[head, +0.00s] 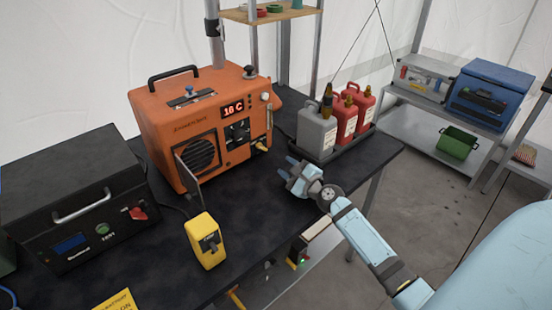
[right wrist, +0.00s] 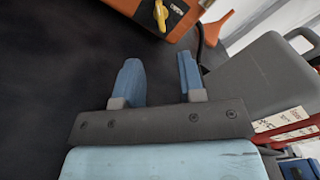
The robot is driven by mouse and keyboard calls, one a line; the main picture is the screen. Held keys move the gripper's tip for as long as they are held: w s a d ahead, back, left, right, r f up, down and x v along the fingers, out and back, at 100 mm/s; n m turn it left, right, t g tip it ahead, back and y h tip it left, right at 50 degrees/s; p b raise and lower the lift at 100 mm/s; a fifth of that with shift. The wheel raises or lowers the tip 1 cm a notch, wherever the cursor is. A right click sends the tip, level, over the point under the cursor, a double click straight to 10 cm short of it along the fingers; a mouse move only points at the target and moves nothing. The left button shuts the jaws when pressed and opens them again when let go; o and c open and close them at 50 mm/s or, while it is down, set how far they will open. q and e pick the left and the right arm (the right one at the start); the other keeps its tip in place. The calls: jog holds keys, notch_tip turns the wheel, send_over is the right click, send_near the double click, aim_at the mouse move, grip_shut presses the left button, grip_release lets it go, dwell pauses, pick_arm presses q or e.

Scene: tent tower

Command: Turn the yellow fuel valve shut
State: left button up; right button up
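The yellow fuel valve (head: 262,147) is a small lever low on the front right of the orange heater (head: 165,115). In the right wrist view the valve (right wrist: 160,15) shows at the top edge, beside a small dark label on the heater's orange face. My right gripper (head: 287,167) is over the black table, a little to the right of and nearer than the valve. Its two blue fingers (right wrist: 158,65) are apart with nothing between them, and they do not touch the valve. My left gripper is out of view.
Grey and red fuel cans (head: 318,130) stand in a dark tray right of the heater, close to my right gripper. A yellow switch box (head: 206,241) and a black power unit (head: 75,200) are at left. The table (head: 255,215) before the heater is mostly clear.

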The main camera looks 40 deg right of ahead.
jog(key=shift+s+d, duration=0.1)
jog(key=shift+s, duration=1.35)
